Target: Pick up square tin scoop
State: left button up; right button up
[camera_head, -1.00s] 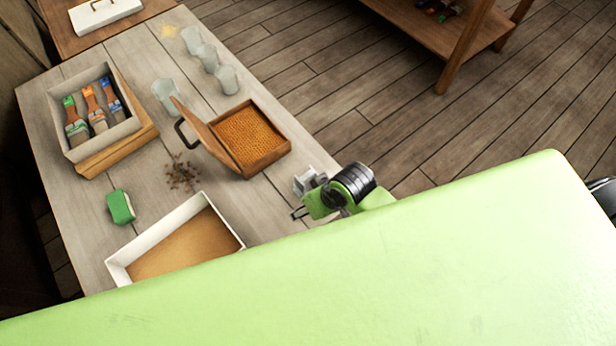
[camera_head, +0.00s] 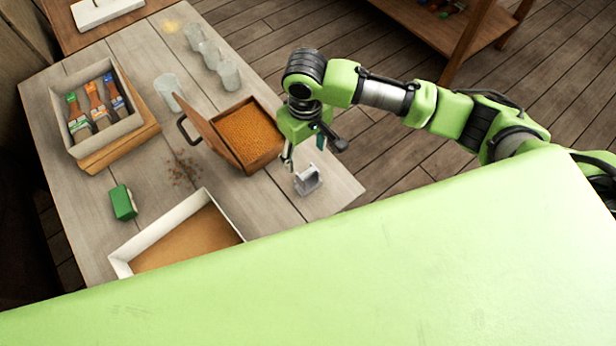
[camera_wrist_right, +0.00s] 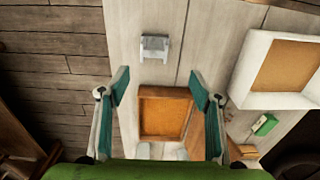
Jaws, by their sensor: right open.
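The square tin scoop (camera_head: 308,180), a small grey metal piece, stands on the table near its right edge. In the right wrist view the scoop (camera_wrist_right: 154,48) lies above and between the fingertips as pictured, apart from them. My left gripper is not in view.
A wooden box with open lid (camera_head: 276,152) stands close to the scoop, partly under my gripper. A white-walled tray (camera_head: 122,262), a green sponge (camera_head: 123,202), a crate of brushes (camera_head: 67,122) and several glasses (camera_head: 228,75) share the table.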

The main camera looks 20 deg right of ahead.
aim_at(308, 173)
jog(key=f, duration=0.8)
jog(key=shift+w+d, duration=0.1)
jog(key=shift+d, duration=0.1)
jog(key=shift+w+d+f, duration=0.15)
jog(key=shift+f, duration=1.25)
jog(key=shift+w+d+f, duration=0.1)
jog(key=shift+w+f, duration=0.05)
jog(key=shift+f, duration=1.25)
jog(key=c, duration=1.2)
